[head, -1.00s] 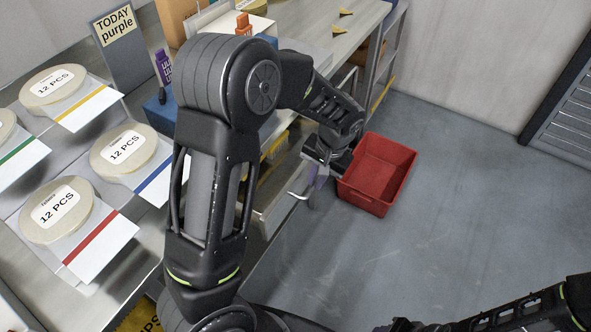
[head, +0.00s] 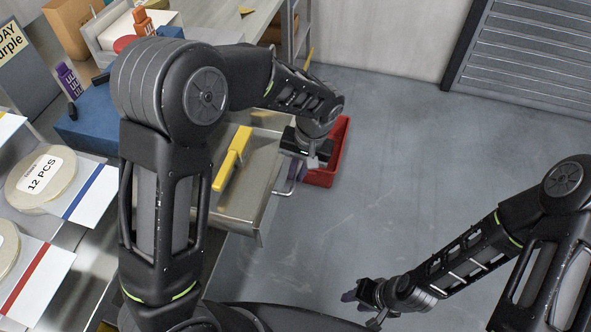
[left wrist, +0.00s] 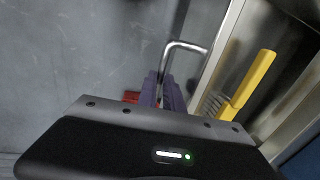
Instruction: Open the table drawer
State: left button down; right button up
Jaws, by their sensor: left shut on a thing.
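The table drawer (head: 248,190) is pulled out from under the metal table, and its inside shows in the head view. A yellow-handled brush (head: 232,158) lies in it. The drawer's bent metal handle (head: 284,191) is at its outer front side. My left gripper (head: 299,172) is shut on this handle; in the left wrist view its purple fingers (left wrist: 167,90) close around the handle (left wrist: 190,45). The drawer edge (left wrist: 219,58) and brush (left wrist: 250,85) show there too. My right gripper (head: 362,305) hangs over the floor, away from the drawer; its finger gap is unclear.
A red bin (head: 340,150) stands on the floor just beyond my left gripper, partly hidden. A blue block (head: 88,128) and rolls with coloured labels (head: 40,180) are on the table. Open grey floor (head: 400,190) lies right of the drawer.

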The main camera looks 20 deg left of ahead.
pick_arm(q)
jog(key=c, duration=1.8)
grip_release()
jog(key=shift+o, duration=0.2)
notch_tip(320, 180, up, 8)
jog(key=d, duration=0.1)
jog(key=shift+d+f, duration=0.15)
jog(key=shift+d, duration=0.05)
